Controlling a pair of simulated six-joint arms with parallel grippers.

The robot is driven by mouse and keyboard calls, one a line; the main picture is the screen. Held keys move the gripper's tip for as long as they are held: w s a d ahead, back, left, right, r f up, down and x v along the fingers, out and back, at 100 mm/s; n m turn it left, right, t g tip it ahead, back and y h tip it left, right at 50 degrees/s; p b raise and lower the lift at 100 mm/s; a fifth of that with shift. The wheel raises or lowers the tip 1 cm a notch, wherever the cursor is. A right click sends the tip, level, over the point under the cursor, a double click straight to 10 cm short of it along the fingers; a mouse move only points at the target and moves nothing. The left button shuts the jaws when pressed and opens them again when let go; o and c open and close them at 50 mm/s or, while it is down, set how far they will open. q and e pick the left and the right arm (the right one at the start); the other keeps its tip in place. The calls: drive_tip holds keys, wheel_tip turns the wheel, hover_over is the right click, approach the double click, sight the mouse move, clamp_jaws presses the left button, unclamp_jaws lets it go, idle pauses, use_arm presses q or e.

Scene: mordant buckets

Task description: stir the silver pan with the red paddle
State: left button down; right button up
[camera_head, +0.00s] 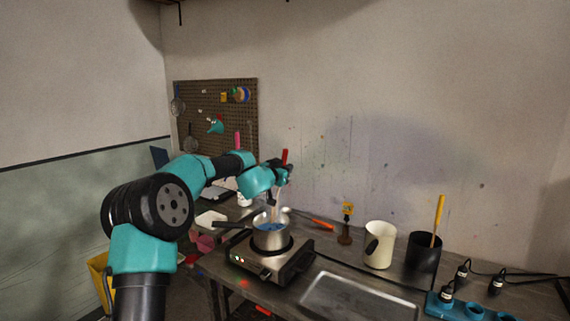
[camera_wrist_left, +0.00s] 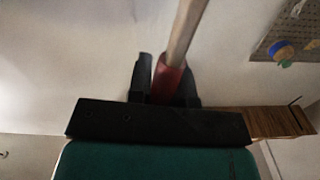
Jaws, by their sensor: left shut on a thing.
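The silver pan (camera_head: 270,238) stands on a small hot plate, with blue liquid inside and a dark handle pointing left. My left gripper (camera_head: 284,174) is above the pan and shut on the red paddle (camera_head: 285,156). The paddle's red end sticks up above the fingers, and its pale shaft runs down toward the pan. The lower tip appears to reach the pan's opening, but I cannot tell how deep. In the left wrist view the fingers hold the red part (camera_wrist_left: 168,80) of the paddle, and its wooden shaft (camera_wrist_left: 186,30) extends away. My right gripper is not in view.
The hot plate (camera_head: 262,264) sits near the table's front edge. A metal tray (camera_head: 350,300) lies in front right. A cream pitcher (camera_head: 379,245) and a black pot (camera_head: 422,258) with a yellow stick stand right. A teal power strip (camera_head: 455,310) with cables is at far right.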

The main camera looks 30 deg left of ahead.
sight(278, 189)
use_arm(q)
drive_tip(key=shift+w+a+f, duration=0.1)
drive_tip(key=shift+a+f, duration=0.15)
drive_tip(key=shift+f, duration=1)
drive_tip(key=shift+s+a+f, duration=0.1)
drive_tip(key=shift+a+f, duration=0.15)
drive_tip(key=shift+f, duration=0.95)
drive_tip(key=shift+w+a+f, duration=0.1)
drive_tip(key=shift+a+f, duration=0.15)
drive_tip(key=shift+f, duration=1)
